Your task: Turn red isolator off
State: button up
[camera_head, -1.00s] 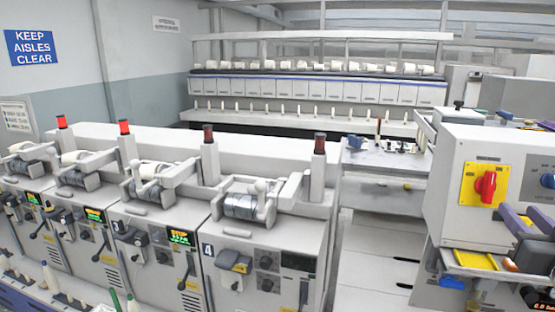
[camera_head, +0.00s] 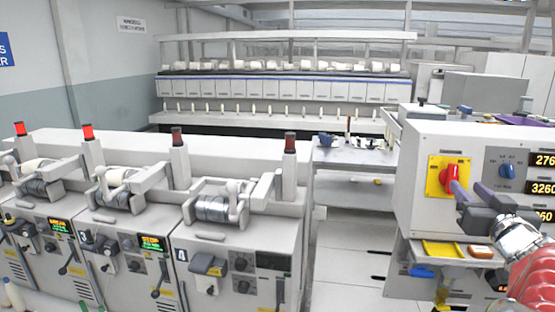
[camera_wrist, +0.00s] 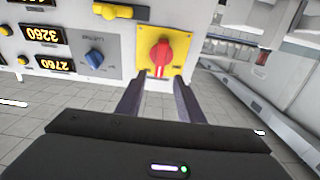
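The red isolator (camera_head: 449,176) is a rotary knob on a yellow plate (camera_head: 435,189), on the front of the grey control box at right. In the wrist view the isolator (camera_wrist: 161,56) is ahead of the fingers, its grip upright in the picture with a pale mark along it. My gripper (camera_head: 456,190) comes in from the lower right, its purple fingers close to the knob. In the wrist view my gripper (camera_wrist: 158,84) is open, its two fingers apart and empty, roughly centred on the knob. The knob appears just beyond the fingertips; I cannot tell whether they touch it.
A blue knob (camera_head: 507,171) and lit number displays (camera_head: 543,188) are beside the isolator. Winding machines (camera_head: 215,250) fill the left and a bobbin rack (camera_head: 290,88) the back.

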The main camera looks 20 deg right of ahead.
aim_at(454, 175)
jog(key=x, duration=0.7)
jog(key=shift+w+d, duration=0.15)
jog(key=shift+w, duration=0.15)
jog(key=shift+c, duration=0.3)
grip_shut()
